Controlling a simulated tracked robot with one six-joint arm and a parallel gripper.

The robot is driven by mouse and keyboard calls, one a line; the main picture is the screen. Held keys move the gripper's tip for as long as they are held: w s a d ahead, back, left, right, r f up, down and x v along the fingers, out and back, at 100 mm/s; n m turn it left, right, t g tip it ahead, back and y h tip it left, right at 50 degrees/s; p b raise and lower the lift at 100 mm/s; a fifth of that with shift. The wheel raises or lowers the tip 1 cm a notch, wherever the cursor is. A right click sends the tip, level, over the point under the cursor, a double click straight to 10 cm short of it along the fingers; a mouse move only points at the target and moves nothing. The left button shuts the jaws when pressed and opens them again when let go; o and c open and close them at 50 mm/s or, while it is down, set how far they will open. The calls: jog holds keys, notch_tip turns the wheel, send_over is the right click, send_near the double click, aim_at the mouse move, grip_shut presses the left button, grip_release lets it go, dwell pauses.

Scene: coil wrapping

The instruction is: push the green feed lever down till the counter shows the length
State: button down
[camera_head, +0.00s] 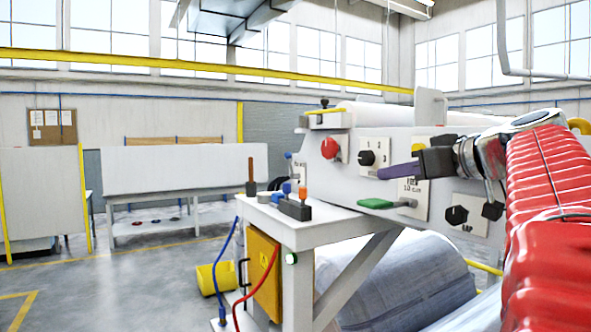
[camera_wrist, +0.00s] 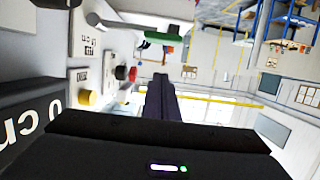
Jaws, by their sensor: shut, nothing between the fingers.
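The green feed lever (camera_head: 377,203) sticks out to the left from a white plate on the machine's front panel. It also shows in the wrist view (camera_wrist: 168,37), near the top. My gripper (camera_head: 382,173) is shut and empty, its purple fingers pointing left, just above the lever in the head view. In the wrist view the dark closed fingers (camera_wrist: 160,85) stand below the lever with a visible gap, so they look apart. A dark display (camera_wrist: 30,122) with light characters, partly cut off, shows a 0 and a unit at the left of the wrist view.
A red button (camera_head: 329,148) and a black dial (camera_head: 367,158) sit left of my gripper on the panel, and another black knob (camera_head: 457,215) sits below it. A white bench (camera_head: 290,222) holds small tools. Open air lies left of the lever.

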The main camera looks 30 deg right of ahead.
aim_at(389, 205)
jog(key=shift+x, duration=1.25)
jog(key=shift+s+f, duration=0.1)
jog(key=shift+f, duration=1.9)
